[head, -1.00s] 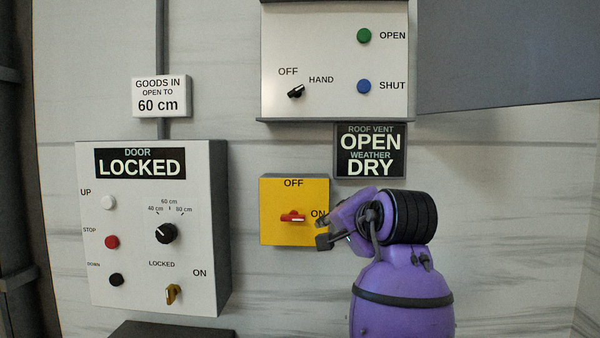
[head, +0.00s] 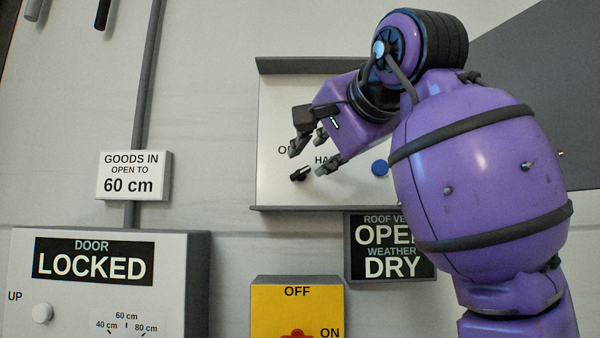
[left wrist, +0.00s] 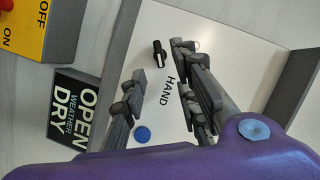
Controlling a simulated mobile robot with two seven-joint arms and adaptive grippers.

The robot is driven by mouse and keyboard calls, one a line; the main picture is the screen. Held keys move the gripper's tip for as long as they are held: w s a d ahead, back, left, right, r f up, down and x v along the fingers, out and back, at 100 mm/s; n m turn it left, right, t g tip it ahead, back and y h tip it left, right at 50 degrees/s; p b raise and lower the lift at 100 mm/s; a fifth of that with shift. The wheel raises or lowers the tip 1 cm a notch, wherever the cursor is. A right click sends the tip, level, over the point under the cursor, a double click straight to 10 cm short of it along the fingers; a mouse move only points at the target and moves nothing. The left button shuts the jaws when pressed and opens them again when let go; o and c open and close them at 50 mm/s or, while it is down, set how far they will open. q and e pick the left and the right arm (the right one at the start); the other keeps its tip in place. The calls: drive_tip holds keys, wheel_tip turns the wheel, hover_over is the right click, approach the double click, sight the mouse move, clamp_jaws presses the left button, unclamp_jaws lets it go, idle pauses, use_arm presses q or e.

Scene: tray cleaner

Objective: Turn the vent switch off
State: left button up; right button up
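The vent switch (head: 300,174) is a small black knob with a white mark on a pale upper panel. Its mark looks turned toward HAND; the OFF label is partly covered by my gripper. It also shows in the left wrist view (left wrist: 159,53), near the fingertips. My left gripper (head: 311,157) is in front of the panel, just above and right of the knob. In the left wrist view my left gripper (left wrist: 159,63) has its fingers spread with nothing between them gripped. Whether a finger touches the knob I cannot tell. My right gripper is out of view.
A blue button (head: 380,168) sits right of the knob. Below are the sign reading DRY (head: 390,265) and a yellow switch box (head: 268,300) with a red handle. The DOOR LOCKED panel (head: 197,270) is at lower left. The panel's ledge (head: 290,208) juts out below the knob.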

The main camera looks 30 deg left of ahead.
sight(304, 170)
use_arm(q)
drive_tip(key=x, duration=0.7)
clamp_jaws()
